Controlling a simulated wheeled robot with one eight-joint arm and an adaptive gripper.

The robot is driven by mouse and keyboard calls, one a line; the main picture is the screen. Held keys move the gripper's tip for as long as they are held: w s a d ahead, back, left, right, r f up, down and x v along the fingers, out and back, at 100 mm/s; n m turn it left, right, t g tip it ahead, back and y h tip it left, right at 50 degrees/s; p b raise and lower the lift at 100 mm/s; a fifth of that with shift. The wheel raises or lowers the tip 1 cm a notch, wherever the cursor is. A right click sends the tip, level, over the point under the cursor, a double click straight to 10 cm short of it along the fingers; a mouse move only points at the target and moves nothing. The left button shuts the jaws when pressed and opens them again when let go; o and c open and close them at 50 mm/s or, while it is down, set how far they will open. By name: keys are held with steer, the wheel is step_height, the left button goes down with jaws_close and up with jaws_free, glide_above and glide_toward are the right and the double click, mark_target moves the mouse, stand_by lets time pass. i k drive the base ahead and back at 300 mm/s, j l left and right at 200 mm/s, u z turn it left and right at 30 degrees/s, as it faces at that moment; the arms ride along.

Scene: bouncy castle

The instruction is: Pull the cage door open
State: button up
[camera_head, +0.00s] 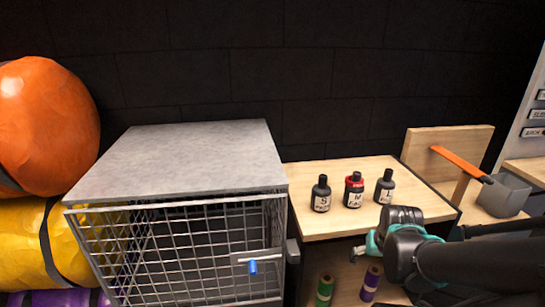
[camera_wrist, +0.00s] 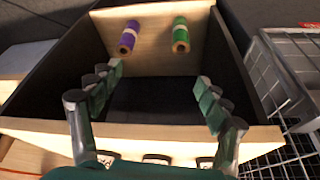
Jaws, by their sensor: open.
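The cage (camera_head: 185,150) has a grey solid top and wire mesh sides and stands at the left-middle of the head view. Its mesh door (camera_head: 180,255) faces me and appears flush with the front frame. A metal latch with a blue handle (camera_head: 253,267) sits near the door's right edge. Part of the cage (camera_wrist: 285,60) shows at the right edge of the wrist view, with the handle out of sight. My gripper (camera_head: 368,245) is open and empty, right of the cage and apart from it, in front of the wooden table. Its spread fingers (camera_wrist: 160,95) show in the wrist view.
Three dark bottles (camera_head: 354,190) stand on the wooden table (camera_head: 310,225) right of the cage. A green roll (camera_head: 325,290) and a purple roll (camera_head: 371,283) are below the tabletop. Orange (camera_head: 45,125) and yellow (camera_head: 20,240) bundles crowd the cage's left.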

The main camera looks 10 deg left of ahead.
mark_target(234, 257)
steer(key=u, duration=0.45)
steer(key=l+u, duration=0.1)
steer(key=u, duration=0.75)
steer(key=k+l+u, duration=0.1)
steer(key=u, duration=0.35)
steer(key=i+j, duration=0.1)
steer(key=j+z, duration=0.05)
